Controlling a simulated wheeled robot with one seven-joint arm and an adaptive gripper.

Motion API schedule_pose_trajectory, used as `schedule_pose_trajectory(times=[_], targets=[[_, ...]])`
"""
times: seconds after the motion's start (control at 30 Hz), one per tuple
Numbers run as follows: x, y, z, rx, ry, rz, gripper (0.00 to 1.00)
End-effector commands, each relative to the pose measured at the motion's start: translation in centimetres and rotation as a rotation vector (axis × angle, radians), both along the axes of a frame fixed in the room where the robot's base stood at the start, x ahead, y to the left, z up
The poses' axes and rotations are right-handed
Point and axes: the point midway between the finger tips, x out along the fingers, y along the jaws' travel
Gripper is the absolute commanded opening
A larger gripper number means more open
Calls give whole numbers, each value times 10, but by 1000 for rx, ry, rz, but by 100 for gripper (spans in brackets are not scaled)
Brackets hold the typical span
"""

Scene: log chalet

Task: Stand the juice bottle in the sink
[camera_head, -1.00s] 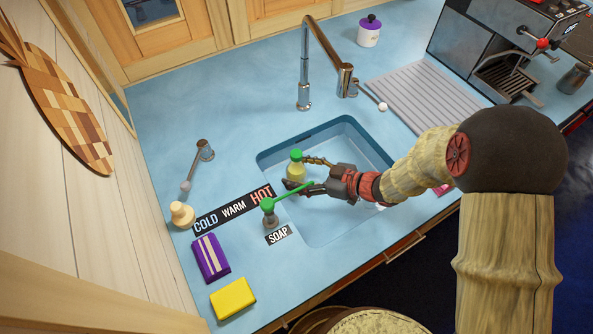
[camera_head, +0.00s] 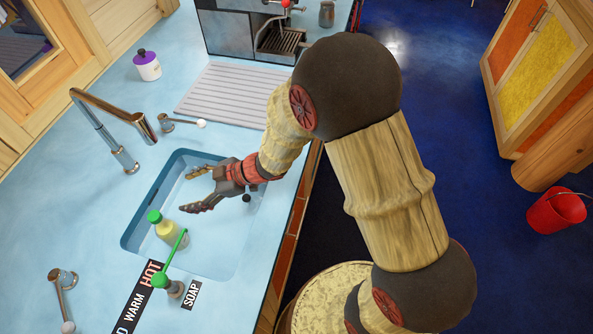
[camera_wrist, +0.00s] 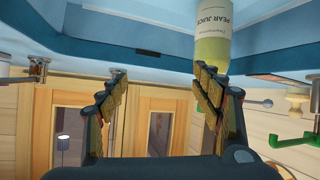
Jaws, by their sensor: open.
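The juice bottle (camera_head: 168,231), pale yellow with a green cap, stands upright in the sink (camera_head: 237,262), towards the end near the soap pump. In the wrist view, which is upside down, its "PEAR JUICE" label (camera_wrist: 212,40) shows, and a finger hides its upper part. My gripper (camera_head: 185,193) is over the sink, open and empty, with its fingers apart from the bottle in the head view. Both fingers also show in the wrist view, with an empty gap between them (camera_wrist: 160,74).
A green-topped soap pump (camera_head: 171,284) stands at the sink's rim, its spout reaching towards the bottle. A tall faucet (camera_head: 122,150) stands behind the sink. A ribbed drainboard (camera_head: 228,92) and a coffee machine (camera_head: 232,35) lie beyond. A red bucket (camera_head: 555,212) is on the floor.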

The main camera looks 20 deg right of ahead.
Motion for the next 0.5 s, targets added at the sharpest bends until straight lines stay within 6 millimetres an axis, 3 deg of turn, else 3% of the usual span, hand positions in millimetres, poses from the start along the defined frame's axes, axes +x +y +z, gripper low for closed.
schedule_pose_trajectory(times=[0.03, 0.1, 0.23, 0.37, 0.5], targets=[[26, -20, 25, -51, -54, -97, 66], [55, -58, 55, -129, -102, -255, 66], [78, -134, 112, -242, -132, -539, 66], [61, -208, 162, -315, -87, -806, 66], [6, -268, 198, -343, 36, -1044, 66]])
